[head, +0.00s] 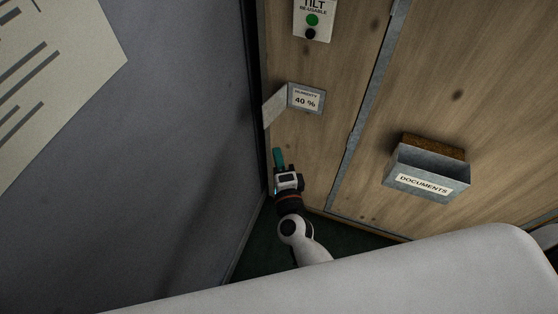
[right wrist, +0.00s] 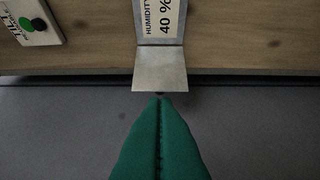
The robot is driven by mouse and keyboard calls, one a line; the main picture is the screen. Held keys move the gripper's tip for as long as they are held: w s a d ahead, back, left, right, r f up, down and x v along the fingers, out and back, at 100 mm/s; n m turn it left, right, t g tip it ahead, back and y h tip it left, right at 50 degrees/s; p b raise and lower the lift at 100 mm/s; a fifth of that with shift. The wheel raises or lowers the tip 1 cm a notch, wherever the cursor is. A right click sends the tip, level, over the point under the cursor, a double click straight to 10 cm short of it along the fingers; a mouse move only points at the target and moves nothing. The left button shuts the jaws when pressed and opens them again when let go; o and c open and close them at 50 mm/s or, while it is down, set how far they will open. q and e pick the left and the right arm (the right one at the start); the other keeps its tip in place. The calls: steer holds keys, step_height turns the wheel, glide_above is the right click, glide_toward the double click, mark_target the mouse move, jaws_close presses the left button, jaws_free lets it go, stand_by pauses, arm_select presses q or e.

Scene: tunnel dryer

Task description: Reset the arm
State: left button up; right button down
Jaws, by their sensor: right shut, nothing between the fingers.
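My right gripper (head: 278,158) is near the edge of a wooden panel, below a small humidity plate (head: 306,98) reading 40 %. A bare metal flap (head: 274,109) sticks out from the plate's left side. In the right wrist view, the gripper's green fingers (right wrist: 159,104) are shut with nothing between them. Their tips point at the lower edge of the metal flap (right wrist: 160,70), with the plate (right wrist: 160,18) beyond it. I cannot tell whether the tips touch the flap. My left gripper is not in view.
A metal documents holder (head: 425,181) is fixed to the wooden panel (head: 400,75) on the right. A tilt indicator (head: 313,20) with a green dot is above the plate. A grey wall (head: 170,130) with a printed sheet (head: 55,75) stands close on the left.

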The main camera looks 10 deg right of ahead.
steer(key=s+f+n+g+y, duration=0.2)
steer(key=s+f+n+g, duration=0.3)
steer(key=f, duration=0.8)
steer(key=s+f+n+g+y, duration=0.1)
steer(key=s+f+n+g, duration=0.2)
steer(key=s+f+n, duration=0.75)
steer(key=s+d+f+n+g, duration=0.1)
steer(key=s+d+f+g, duration=0.2)
steer(key=s+f, duration=0.3)
steer(key=s+d+f+n+g+h, duration=0.1)
steer(key=s+d+f+n+g, duration=0.1)
steer(key=s+d+f, duration=0.4)
steer(key=s+d+f+n+g+h, duration=0.1)
steer(key=s+d+f+n+g, duration=0.1)
steer(key=s+d+f+g, duration=0.2)
steer(key=s+f, duration=0.3)
steer(key=s, duration=0.5)
steer(key=shift+s+d, duration=0.15)
steer(key=shift+d, duration=0.1)
steer(key=shift+a+n, duration=0.1)
steer(key=shift+n, duration=0.15)
